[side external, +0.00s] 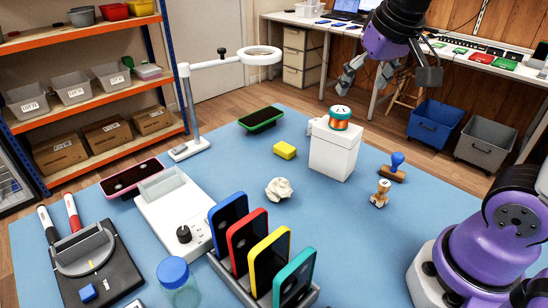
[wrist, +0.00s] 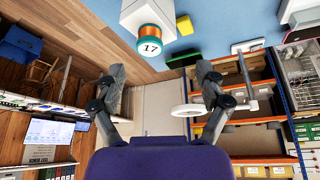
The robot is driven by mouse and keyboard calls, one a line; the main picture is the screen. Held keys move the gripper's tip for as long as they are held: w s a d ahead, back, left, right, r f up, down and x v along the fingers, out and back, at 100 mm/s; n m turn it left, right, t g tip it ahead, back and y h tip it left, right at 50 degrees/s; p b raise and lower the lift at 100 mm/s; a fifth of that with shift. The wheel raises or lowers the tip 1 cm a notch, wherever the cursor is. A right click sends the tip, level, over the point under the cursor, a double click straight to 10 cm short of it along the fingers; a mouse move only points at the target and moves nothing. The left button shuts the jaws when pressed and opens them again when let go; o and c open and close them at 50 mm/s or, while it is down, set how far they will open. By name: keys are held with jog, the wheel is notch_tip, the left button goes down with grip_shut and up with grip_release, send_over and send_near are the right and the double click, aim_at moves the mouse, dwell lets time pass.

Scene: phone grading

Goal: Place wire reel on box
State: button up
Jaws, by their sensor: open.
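The wire reel (side external: 340,118), copper-orange with teal ends, sits upright on top of the white box (side external: 333,155). In the wrist view the reel (wrist: 150,41) shows a round label reading 17, and part of the white box (wrist: 142,14) is behind it at the top edge. My gripper (side external: 366,84) is above the mat, up and to the right of the reel and apart from it. Its fingers are spread with nothing between them, as the wrist view (wrist: 158,78) also shows.
On the blue mat (side external: 235,185), a yellow block (side external: 285,150), crumpled paper (side external: 279,188) and a green phone (side external: 261,119) lie left of the box. A phone rack (side external: 318,298) is in front. A lamp (side external: 190,100) stands at the back left.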

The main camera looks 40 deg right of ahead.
jog(key=s+a+f+n+t+y, duration=0.1)
jog(key=s+a+f+n+y, duration=0.1)
jog(key=s+a+f+n, duration=0.2)
jog(key=shift+s+a+f+n, duration=0.3)
jog(key=shift+s+a+f, duration=0.45)
jog(key=shift+s+a, duration=0.25)
